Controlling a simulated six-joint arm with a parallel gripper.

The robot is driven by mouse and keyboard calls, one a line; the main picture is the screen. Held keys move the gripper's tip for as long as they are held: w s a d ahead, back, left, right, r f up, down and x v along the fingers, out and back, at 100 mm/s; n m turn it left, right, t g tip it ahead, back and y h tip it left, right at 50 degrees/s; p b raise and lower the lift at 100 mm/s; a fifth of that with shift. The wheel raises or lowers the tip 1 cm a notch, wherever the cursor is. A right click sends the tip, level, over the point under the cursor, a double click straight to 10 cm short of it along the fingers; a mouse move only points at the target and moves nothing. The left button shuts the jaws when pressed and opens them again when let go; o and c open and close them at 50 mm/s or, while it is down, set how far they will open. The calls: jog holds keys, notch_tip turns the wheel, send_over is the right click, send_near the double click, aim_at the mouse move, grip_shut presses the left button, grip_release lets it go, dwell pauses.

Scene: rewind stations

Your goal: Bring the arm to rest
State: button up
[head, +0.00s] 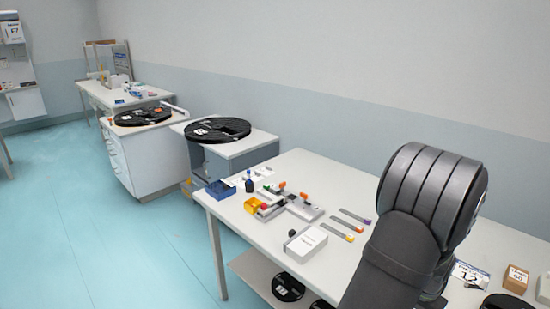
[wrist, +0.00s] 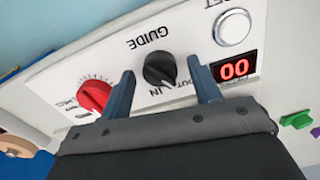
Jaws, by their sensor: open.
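My gripper (wrist: 160,74) is open in the wrist view, its two dark fingers apart. A black knob (wrist: 159,69) under the upside-down word GUIDE shows between the fingertips, with a gap on each side. I cannot tell how far the fingers are above the panel. The white control panel (wrist: 120,51) also carries a red knob (wrist: 94,96), a round white button (wrist: 233,27) and a red display (wrist: 235,68) reading 00. In the head view my dark arm rises at the front right; my gripper is hidden there.
Black reels (head: 217,129) lie on cabinets behind. Blue floor (head: 130,240) is clear at left.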

jog(key=m, duration=0.3)
jog(key=shift+r, duration=1.5)
jog(key=o, duration=0.9)
jog(key=shift+o, duration=0.2)
jog(key=s+d+r+m, duration=0.2)
jog(key=d+r+m, duration=0.1)
jog(key=r+m, duration=0.3)
jog(key=s+d+r+m, duration=0.2)
jog(key=r+m, duration=0.1)
jog(key=r, duration=0.5)
jog(key=s+d+r+m, duration=0.3)
jog(key=r+m, duration=0.2)
jog(key=r, duration=0.3)
notch_tip(320, 180, down, 10)
jog(key=shift+w+a, duration=0.2)
